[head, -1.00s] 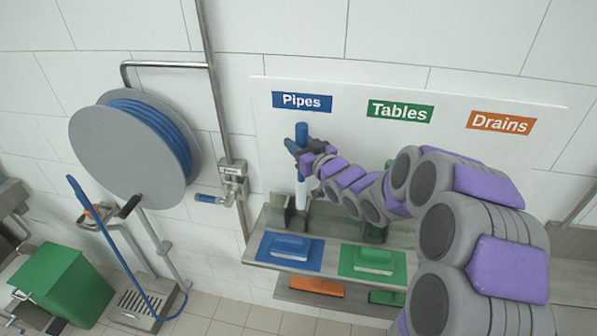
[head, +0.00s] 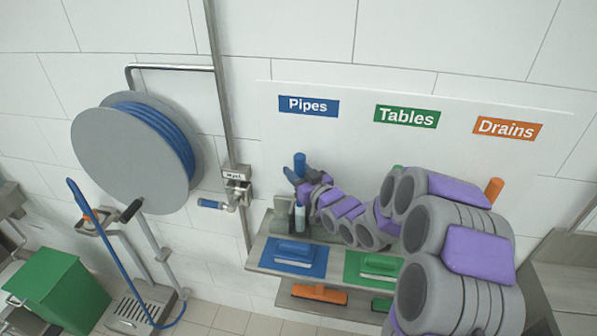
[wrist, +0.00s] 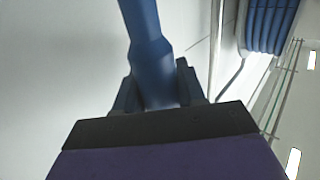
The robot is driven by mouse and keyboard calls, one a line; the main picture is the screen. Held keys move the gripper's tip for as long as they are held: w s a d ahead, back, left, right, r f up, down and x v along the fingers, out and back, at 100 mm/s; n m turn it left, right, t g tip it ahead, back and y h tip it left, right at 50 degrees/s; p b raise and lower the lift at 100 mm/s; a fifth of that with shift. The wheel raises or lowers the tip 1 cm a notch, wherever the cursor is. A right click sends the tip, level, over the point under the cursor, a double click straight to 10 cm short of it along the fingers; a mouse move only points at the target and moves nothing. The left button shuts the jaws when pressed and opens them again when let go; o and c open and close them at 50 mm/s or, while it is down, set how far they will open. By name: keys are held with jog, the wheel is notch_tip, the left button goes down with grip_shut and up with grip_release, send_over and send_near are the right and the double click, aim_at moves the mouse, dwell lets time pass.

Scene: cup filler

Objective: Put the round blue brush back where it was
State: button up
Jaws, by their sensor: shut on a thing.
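The round blue brush stands upright in my gripper (head: 299,180), under the blue "Pipes" sign (head: 308,106). My gripper is shut on the handle; the wrist view also shows the blue handle (wrist: 146,55) between the fingers. The brush's lower end is at the grey holder (head: 281,213) at the back of the shelf (head: 262,254). I cannot tell whether it is fully seated there.
A blue brush (head: 294,251) and a green brush (head: 378,265) lie on the shelf, with an orange one (head: 319,294) on the level below. A green handle and an orange handle (head: 494,190) show behind my arm. A hose reel (head: 132,153) is at left.

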jog(key=o, duration=0.9)
jog(key=shift+a+f, duration=0.1)
jog(key=shift+a, duration=0.1)
jog(key=shift+o, duration=0.6)
jog(key=shift+d, duration=0.25)
jog(key=shift+o, duration=0.2)
jog(key=shift+d+r, duration=0.2)
jog(key=shift+d, duration=0.5)
